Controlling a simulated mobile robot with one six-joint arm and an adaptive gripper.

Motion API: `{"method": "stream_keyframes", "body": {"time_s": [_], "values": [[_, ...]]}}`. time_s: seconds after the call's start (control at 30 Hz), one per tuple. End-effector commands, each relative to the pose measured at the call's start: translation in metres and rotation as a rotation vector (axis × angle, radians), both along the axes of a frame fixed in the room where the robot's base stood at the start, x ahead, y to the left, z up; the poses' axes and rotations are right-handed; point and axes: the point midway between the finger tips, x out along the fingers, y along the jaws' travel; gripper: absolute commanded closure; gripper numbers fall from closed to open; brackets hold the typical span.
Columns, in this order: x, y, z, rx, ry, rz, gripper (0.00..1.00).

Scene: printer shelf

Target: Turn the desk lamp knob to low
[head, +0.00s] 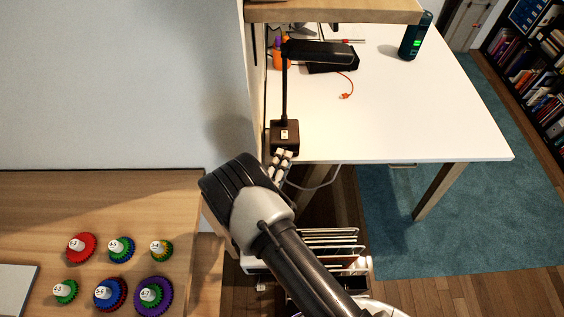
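The black desk lamp (285,92) stands at the near left corner of the white desk, with its long head reaching right over the desk. Its square base (293,146) bears a small pale patch (284,134) on the top or front. I cannot tell whether this is the knob or a label, or how the knob is set. My gripper (282,154) is at the near edge of the lamp base, just below it in the picture. Its pale fingers overlap the base edge. Whether they touch it is unclear. The gripper is small and partly behind my arm.
The white desk (410,110) holds a dark green bottle (415,36), a black box and an orange cable (346,88). A wooden shelf (330,10) overhangs the lamp. A wall stands left. Coloured gears lie on the wooden table (150,195) at lower left. A wire rack (330,243) is below.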

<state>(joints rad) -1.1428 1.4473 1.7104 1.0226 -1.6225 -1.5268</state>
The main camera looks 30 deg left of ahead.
Motion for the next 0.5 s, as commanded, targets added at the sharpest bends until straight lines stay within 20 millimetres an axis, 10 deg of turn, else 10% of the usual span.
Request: {"method": "stream_keyframes", "body": {"time_s": [0.5], "values": [[-0.037,-0.003,-0.003,-0.003,0.001,0.006,0.60]]}}
